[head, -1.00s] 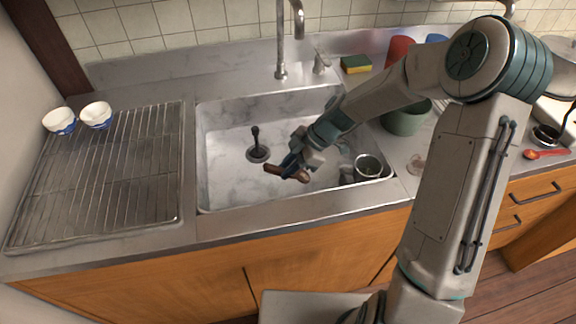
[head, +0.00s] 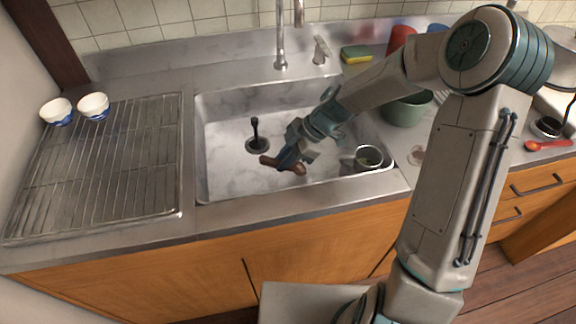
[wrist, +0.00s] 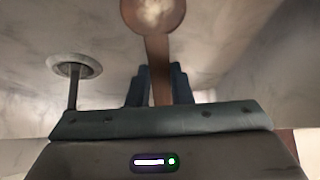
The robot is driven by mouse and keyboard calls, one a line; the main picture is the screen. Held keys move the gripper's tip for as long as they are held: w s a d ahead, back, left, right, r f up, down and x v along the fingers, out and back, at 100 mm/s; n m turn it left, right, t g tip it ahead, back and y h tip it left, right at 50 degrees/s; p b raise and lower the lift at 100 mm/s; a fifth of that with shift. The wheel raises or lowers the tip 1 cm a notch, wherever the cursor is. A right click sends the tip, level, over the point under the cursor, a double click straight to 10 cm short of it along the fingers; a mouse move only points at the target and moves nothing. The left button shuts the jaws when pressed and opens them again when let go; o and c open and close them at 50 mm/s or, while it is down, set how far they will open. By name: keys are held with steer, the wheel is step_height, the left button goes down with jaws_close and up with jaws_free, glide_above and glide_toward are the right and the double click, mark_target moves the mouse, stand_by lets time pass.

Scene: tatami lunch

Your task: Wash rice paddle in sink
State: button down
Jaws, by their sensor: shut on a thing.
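The brown rice paddle (head: 293,168) is held in my gripper (head: 287,160) over the sink basin (head: 222,172). In the wrist view my gripper (wrist: 158,85) is shut on the handle of the rice paddle (wrist: 155,18), whose rounded head points away from the fingers and has a pale patch on it. The faucet (head: 280,45) rises behind the sink; I cannot make out any water flowing from it. A yellow and green sponge (head: 356,54) lies on the counter behind the sink's right side.
A dark upright stick stands at the drain (head: 257,144). A metal cup (head: 368,157) is in the basin's right corner. Two bowls (head: 57,110) sit on the drying rack (head: 110,165) at left. A green pot (head: 405,110) and red cup (head: 400,38) stand right of the sink.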

stand_by(0.4)
steer(key=shift+w+d, duration=0.15)
steer(key=shift+d, duration=0.35)
step_height(320, 180, up, 14)
steer(key=p, duration=0.9)
steer(key=shift+r, duration=0.25)
stand_by(0.3)
stand_by(1.5)
step_height(320, 180, up, 5)
steer(key=p, duration=0.3)
stand_by(0.7)
